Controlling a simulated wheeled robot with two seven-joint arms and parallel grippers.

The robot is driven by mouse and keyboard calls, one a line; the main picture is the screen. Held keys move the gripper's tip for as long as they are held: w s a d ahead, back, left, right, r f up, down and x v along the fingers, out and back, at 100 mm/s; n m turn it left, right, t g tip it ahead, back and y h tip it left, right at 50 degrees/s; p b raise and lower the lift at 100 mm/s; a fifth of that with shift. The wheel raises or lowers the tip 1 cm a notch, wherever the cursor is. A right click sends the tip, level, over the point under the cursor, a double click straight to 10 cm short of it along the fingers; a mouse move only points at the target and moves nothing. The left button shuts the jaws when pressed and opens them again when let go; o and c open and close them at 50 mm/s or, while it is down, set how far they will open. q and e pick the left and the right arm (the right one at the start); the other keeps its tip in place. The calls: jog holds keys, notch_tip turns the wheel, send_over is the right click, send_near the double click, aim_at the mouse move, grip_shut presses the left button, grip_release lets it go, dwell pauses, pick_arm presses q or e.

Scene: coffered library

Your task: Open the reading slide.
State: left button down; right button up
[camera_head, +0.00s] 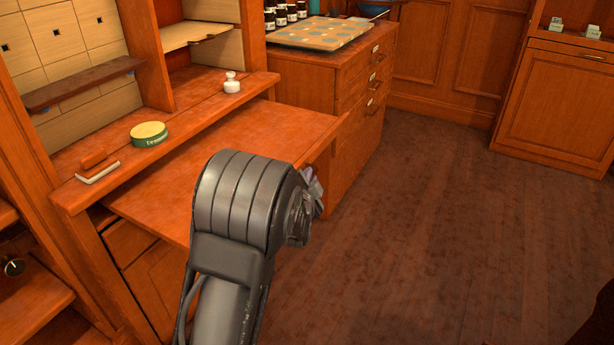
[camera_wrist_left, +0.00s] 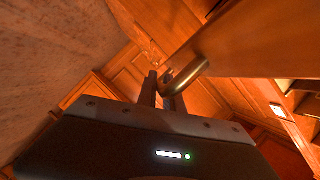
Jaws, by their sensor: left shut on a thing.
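The reading slide (camera_head: 245,135) is a flat orange-brown wooden board that sticks out from under the desk ledge in the head view. My left gripper (camera_head: 312,185) is at its front edge, mostly hidden behind my own arm. In the left wrist view, my left gripper's fingers (camera_wrist_left: 163,88) are shut on a brass handle (camera_wrist_left: 190,72) on a wooden front. The handle is hidden in the head view. My right gripper is not in view.
On the ledge are a green round tin (camera_head: 149,134), a small white bottle (camera_head: 232,83) and a brush-like block (camera_head: 97,167). A drawer cabinet (camera_head: 345,85) stands just beyond the slide. The wooden floor (camera_head: 450,220) to the right is clear.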

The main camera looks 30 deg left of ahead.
pick_arm(q)
jog(key=shift+f, duration=0.1)
jog(key=c, duration=1.8)
grip_release()
jog(key=shift+o, duration=0.2)
jog(key=p+v, duration=0.2)
jog(key=v, duration=0.6)
